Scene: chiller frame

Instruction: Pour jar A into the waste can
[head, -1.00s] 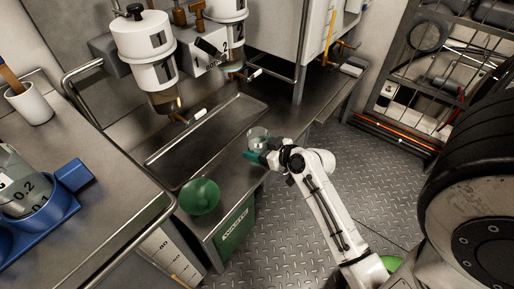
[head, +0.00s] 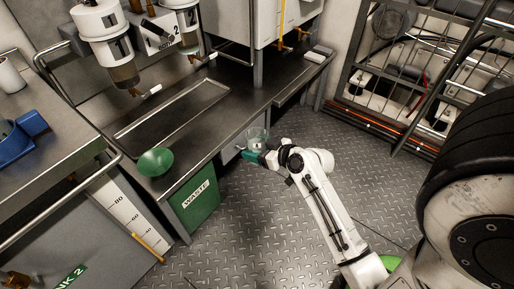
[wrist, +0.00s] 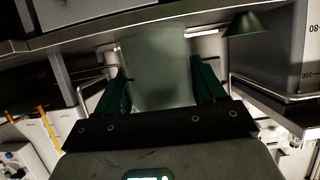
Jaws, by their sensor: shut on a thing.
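My gripper (head: 254,155) has green fingers and is shut on a clear glass jar (head: 258,136). The jar looks roughly upright in the head view; I cannot read a letter on it. In the wrist view, the cloudy, see-through jar (wrist: 156,68) stands between the two green fingers (wrist: 162,92). Its contents are hard to tell. The green waste can (head: 190,212), marked WASTE, is below the counter, left of my gripper. A green funnel (head: 155,162) sits at the counter's front corner above it, apart from the jar. The funnel also shows in the wrist view (wrist: 256,24).
The steel counter (head: 222,128) with a shallow tray (head: 170,112) lies left of and behind my gripper. White dispensers (head: 108,45) hang above it. A blue holder (head: 22,138) is on the left bench. Open chequered floor (head: 270,230) lies in front.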

